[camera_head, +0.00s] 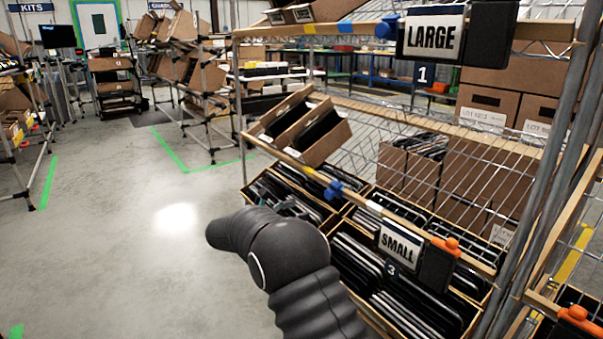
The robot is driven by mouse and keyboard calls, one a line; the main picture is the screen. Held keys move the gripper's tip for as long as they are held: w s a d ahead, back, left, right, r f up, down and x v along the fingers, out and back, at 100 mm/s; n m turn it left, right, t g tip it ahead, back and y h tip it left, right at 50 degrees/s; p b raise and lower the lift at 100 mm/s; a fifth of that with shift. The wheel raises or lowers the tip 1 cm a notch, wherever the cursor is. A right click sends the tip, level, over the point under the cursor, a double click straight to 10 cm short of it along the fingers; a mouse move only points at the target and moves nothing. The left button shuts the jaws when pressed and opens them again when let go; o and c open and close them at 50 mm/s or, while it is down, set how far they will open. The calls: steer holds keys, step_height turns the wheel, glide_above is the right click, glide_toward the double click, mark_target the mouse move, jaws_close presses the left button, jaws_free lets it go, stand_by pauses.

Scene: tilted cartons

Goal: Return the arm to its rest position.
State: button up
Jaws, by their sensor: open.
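My arm (287,262), in a black ribbed cover, rises from the bottom middle of the head view and bends to the left at a rounded joint. Its visible end points left over the open floor, just in front of the rack. My gripper is not visible; the arm's far part is hidden or turned away. No object is seen held. The arm covers part of the lower shelf's left cartons from view.
A wire rack (345,105) with tilted cartons (302,124) stands close on the right. Its lower cartons hold dark flat items (400,290). LARGE (433,37) and SMALL (398,245) signs hang on it. Open grey floor (110,240) lies left; other racks stand behind.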

steer(key=s+d+f+m+g+y, duration=0.1)
steer(key=s+f+m+g+y, duration=0.2)
steer(key=f, duration=0.6)
steer(key=s+d+m+g+y, duration=0.2)
steer(key=s+d+m+g, duration=0.25)
steer(key=s, duration=0.65)
steer(key=s+d+r+m+t+y+p, duration=0.1)
steer(key=s+d+r+m+y, duration=0.2)
steer(key=s, duration=0.7)
steer(key=s+d+r+m+y+p, duration=0.2)
steer(key=s+d+r+m, duration=0.3)
steer(key=s+r+m, duration=0.3)
steer(key=s+d+r+m+t+y+p, duration=0.1)
steer(key=s+d+r+m, duration=0.4)
steer(key=s, duration=0.9)
step_height(320, 180, up, 2)
steer(key=y+p, duration=0.1)
steer(key=y, duration=0.1)
steer(key=shift+s+t+y, duration=0.2)
steer(key=shift+t+y, duration=0.15)
steer(key=shift+y, duration=0.05)
